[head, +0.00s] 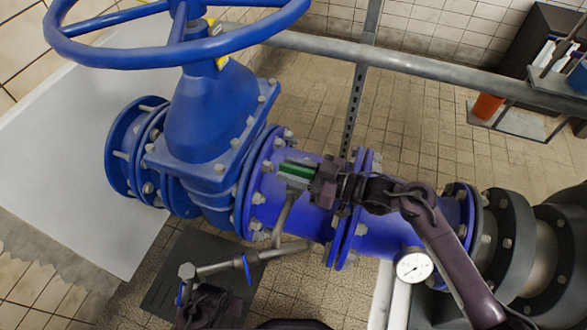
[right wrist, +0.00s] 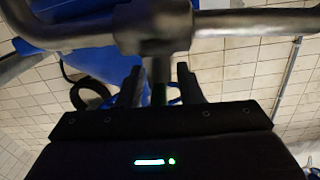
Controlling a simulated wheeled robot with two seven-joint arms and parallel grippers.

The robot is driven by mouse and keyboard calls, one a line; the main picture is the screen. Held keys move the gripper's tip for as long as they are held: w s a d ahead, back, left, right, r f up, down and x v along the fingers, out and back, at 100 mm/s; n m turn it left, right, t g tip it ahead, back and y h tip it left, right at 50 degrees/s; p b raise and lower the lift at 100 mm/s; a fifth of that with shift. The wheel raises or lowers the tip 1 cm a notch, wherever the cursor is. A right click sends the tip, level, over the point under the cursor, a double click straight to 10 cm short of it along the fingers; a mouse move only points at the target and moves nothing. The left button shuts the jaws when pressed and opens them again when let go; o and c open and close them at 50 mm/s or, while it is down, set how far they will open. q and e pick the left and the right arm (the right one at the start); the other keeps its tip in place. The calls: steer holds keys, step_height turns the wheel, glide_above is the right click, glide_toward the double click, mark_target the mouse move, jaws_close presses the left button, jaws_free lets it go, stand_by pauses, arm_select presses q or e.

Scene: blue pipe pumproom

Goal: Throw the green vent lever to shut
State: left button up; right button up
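The green vent lever (head: 295,170) lies across the top of a small grey vent pipe (head: 283,218) in front of the blue main pipe. My right gripper (head: 303,178) is at the lever's right end, reaching in from the right. In the right wrist view, the gripper's two dark fingers (right wrist: 159,84) stand apart. A dark greenish strip, likely the lever (right wrist: 158,94), shows between them with gaps on both sides. The grey valve body (right wrist: 153,27) is just beyond. My left gripper (head: 207,303) is low in the head view, dark and partly cut off; its fingers are unclear.
A large blue handwheel valve (head: 205,115) stands at left. A branch fitting with a blue handle (head: 247,270) is near my left gripper. A pressure gauge (head: 414,265) sits below the main pipe at right. A grey rail (head: 420,62) crosses behind; tiled floor lies beyond.

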steer(key=shift+d, duration=0.1)
arm_select(q)
steer(key=shift+w+a+f, duration=0.15)
steer(key=shift+w+f, duration=0.05)
arm_select(e)
steer(key=v, duration=0.7)
steer(key=shift+s+d, duration=0.15)
steer(key=shift+d, duration=0.1)
arm_select(q)
steer(key=shift+s, duration=0.1)
